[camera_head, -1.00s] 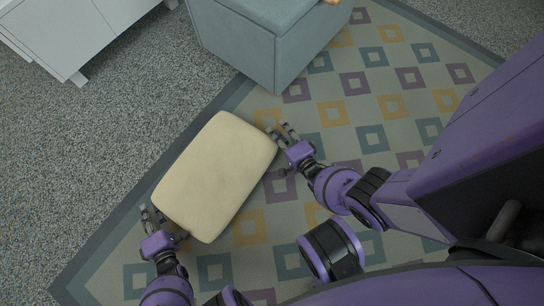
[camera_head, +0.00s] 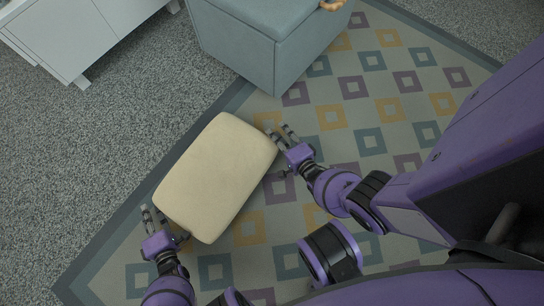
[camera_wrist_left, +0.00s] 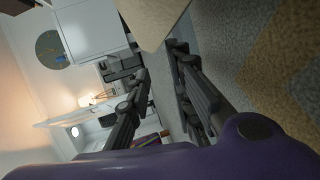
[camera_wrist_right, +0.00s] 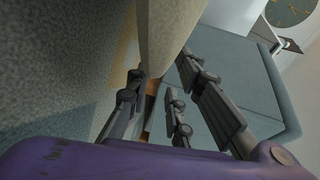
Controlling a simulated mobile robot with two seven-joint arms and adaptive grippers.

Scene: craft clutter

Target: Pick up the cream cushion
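The cream cushion (camera_head: 217,178) lies at a slant, partly over the patterned rug. My left gripper (camera_head: 151,209) is at its lower left end, with the fingers apart. In the left wrist view a corner of the cushion (camera_wrist_left: 153,22) shows just beyond the open fingertips (camera_wrist_left: 159,65). My right gripper (camera_head: 279,131) is at the cushion's right end, also with fingers apart. In the right wrist view the cushion's edge (camera_wrist_right: 166,35) shows between the open fingers (camera_wrist_right: 158,72). I cannot tell whether either gripper touches the cushion.
The rug (camera_head: 395,150) has coloured squares and a dark border. A white cabinet (camera_head: 75,35) stands at the upper left. Bare grey carpet (camera_head: 110,125) lies left of the cushion.

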